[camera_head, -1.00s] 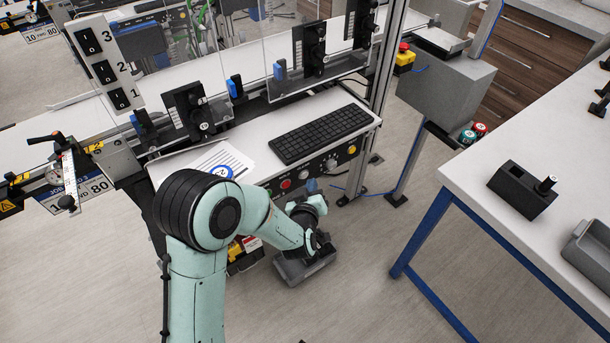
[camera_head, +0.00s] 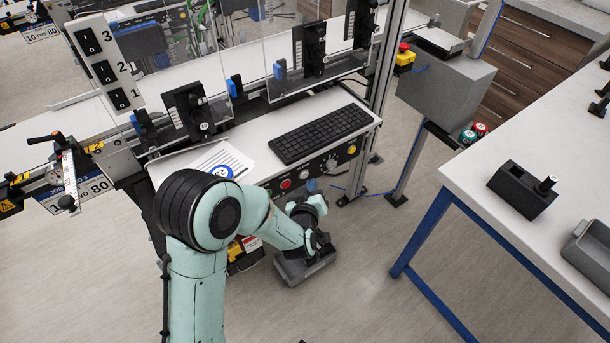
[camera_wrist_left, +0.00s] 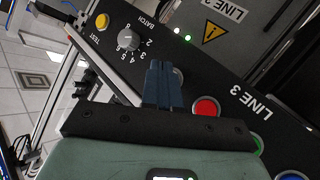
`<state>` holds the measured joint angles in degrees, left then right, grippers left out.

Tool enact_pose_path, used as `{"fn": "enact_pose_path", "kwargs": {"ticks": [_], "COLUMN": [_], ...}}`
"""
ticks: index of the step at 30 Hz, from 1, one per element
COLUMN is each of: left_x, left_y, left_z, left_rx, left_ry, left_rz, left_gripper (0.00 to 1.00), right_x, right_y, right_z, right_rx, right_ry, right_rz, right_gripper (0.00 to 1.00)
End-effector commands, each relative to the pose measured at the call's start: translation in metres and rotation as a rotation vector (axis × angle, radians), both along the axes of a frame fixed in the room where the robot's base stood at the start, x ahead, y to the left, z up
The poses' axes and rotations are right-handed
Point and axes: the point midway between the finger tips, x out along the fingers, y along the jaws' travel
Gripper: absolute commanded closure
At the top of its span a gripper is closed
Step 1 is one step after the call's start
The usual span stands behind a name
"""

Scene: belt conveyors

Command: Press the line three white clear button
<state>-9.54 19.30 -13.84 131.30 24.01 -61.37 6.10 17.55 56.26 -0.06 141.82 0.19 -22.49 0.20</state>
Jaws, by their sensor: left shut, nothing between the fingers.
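The line three panel shows in the left wrist view with its LINE 3 label (camera_wrist_left: 256,103). My left gripper (camera_wrist_left: 162,84) is shut and empty, with its blue-grey fingertips pointing at the panel. A pale round button (camera_wrist_left: 179,75), apparently the white one, is partly hidden behind the fingertips, between the red button (camera_wrist_left: 205,107) and the batch knob (camera_wrist_left: 128,40). I cannot tell whether the tips touch it. In the head view my left gripper (camera_head: 312,186) is at the panel's front face, below the keyboard. My right gripper is not in view.
A yellow test button (camera_wrist_left: 102,20), a green button (camera_wrist_left: 257,144) and a blue button (camera_wrist_left: 290,175) share the panel. The keyboard (camera_head: 320,133) lies on the shelf above. A white-topped table (camera_head: 490,170) stands to the right, with open floor between.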

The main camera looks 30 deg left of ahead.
Motion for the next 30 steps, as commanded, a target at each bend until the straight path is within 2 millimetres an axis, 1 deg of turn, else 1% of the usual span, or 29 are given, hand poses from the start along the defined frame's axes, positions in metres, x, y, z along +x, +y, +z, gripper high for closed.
{"fn": "enact_pose_path", "kwargs": {"ticks": [10,30], "left_x": [0.003,0.005], "left_y": [0.008,0.011], "left_z": [-0.001,0.000], "left_rx": [0.001,0.000], "left_ry": [0.000,0.001], "left_rz": [0.001,0.001], "left_gripper": [1.00,1.00], "right_x": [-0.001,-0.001], "right_y": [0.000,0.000], "right_z": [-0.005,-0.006], "right_rx": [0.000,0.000], "right_ry": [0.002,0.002], "right_rz": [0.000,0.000], "right_gripper": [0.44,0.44]}}
